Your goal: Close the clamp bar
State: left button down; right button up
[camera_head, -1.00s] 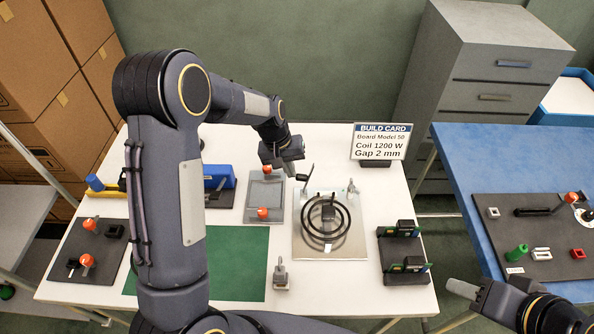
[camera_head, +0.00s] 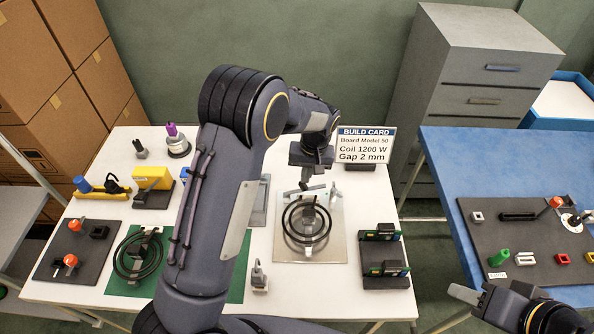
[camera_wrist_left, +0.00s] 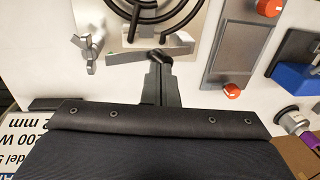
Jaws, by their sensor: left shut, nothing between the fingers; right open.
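The clamp bar (camera_wrist_left: 150,50) is a silver bar lying across the near edge of the coil fixture plate in the left wrist view, with a dark knob (camera_wrist_left: 160,57) at its middle. In the head view the clamp bar (camera_head: 305,190) shows at the back of the plate (camera_head: 283,243). A black ring coil (camera_head: 306,222) lies on the plate. My left gripper (camera_wrist_left: 160,70) is shut and empty, its tips at the knob; I cannot tell whether they touch. My right gripper (camera_head: 466,293) is open, away at the lower right.
The build card (camera_head: 364,145) stands just behind and right of my left gripper. A black rack with boards (camera_head: 385,283) stands right of the plate. A second coil (camera_head: 137,255) lies on the green mat (camera_head: 236,284). A blue table (camera_head: 450,160) is at the right.

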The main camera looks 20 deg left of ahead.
aim_at(310, 188)
pick_arm(q)
jog(key=shift+w+d+f+y+b, duration=0.2)
jog(key=shift+d+f+y+b, duration=0.1)
jog(key=shift+d+f+y, duration=0.4)
jog(key=shift+w+d+f+g+b, duration=0.15)
jog(key=shift+d+f+g+b, duration=0.2)
jog(key=shift+f+b, duration=0.2)
jog(key=shift+d+r, duration=0.15)
